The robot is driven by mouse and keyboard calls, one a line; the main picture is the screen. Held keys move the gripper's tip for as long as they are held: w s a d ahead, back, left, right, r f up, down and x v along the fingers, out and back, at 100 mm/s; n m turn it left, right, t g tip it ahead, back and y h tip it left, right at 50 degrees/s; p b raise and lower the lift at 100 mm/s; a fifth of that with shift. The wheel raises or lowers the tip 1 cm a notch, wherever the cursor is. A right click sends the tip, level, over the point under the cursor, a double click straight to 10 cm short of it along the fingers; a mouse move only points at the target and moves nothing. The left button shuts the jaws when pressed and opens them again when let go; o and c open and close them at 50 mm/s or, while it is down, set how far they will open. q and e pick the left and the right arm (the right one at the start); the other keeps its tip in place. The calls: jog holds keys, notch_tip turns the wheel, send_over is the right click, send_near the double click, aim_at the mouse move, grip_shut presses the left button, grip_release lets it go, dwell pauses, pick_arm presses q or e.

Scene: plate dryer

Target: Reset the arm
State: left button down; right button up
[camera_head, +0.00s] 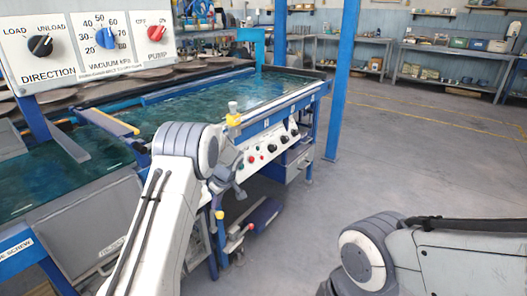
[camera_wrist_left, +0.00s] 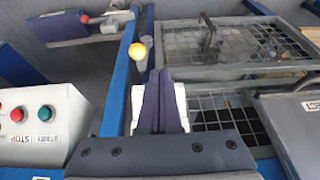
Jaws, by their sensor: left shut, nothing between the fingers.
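My left gripper (camera_wrist_left: 166,76) shows in the left wrist view with its two dark fingers pressed together, and nothing is between them. It points toward a blue frame post and a wire mesh tray. A yellow ball knob (camera_wrist_left: 137,51) is just beyond and left of the fingertips. In the head view my left arm (camera_head: 175,190) rises from the bottom, bent at its grey joint in front of the plate dryer (camera_head: 296,98). My right arm (camera_head: 400,255) is at the bottom right, and its gripper is out of the picture.
The dryer's front has a white control panel (camera_head: 268,150) with buttons and knobs. A dial panel (camera_head: 85,42) stands at the upper left. A blue post (camera_head: 343,80) rises behind the dryer. Mesh trays (camera_wrist_left: 235,45) lie near the left gripper. The grey floor (camera_head: 420,150) at right is clear.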

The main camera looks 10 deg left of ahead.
pick_arm(q)
jog(key=s+d+r+m+h, duration=0.1)
jog(key=s+d+r+m, duration=0.45)
jog(key=s+d, duration=0.45)
jog(key=s+d+r+m+h, duration=0.2)
jog(key=s+d+r+m, duration=0.45)
jog(key=d, duration=0.55)
jog(key=s+d+r+m+g+h, duration=0.15)
jog(key=s+m, duration=0.25)
jog(key=s, duration=0.8)
jog(key=s+d+r+m, duration=0.15)
jog(key=s+m, duration=0.25)
jog(key=s, duration=0.9)
notch_tip(320, 180, up, 24)
jog(key=p, duration=2.5)
jog(key=shift+s, duration=0.15)
jog(key=shift+f, duration=0.1)
